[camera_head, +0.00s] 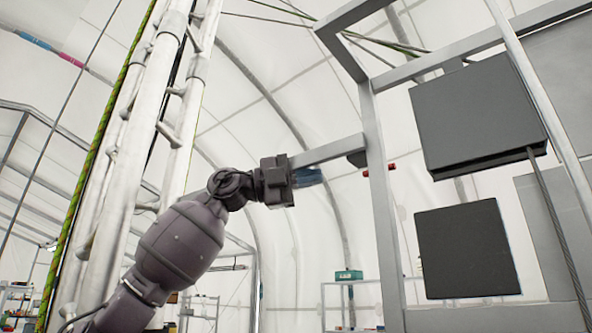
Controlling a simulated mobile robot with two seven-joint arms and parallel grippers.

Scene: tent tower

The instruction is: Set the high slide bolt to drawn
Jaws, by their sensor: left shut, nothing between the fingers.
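My left gripper (308,177) is raised in the middle of the view at the end of my dark arm. Its bluish fingers are together and empty, and they point right towards the grey metal frame. A small red-ended piece (379,170) shows at the frame's upright, to the right of my fingertips, with a visible gap between in the picture. A small dark block (357,158) sits just above and left of it. Either may belong to the high slide bolt; I cannot tell which, nor its setting. My right gripper is not in view.
A grey metal frame (374,130) carries two dark panels (480,115) (467,250) on the right. A level grey bar (329,150) runs just above my fingers. White truss tubes (128,170) and a green rope (86,190) stand left. Shelves (340,300) are far behind.

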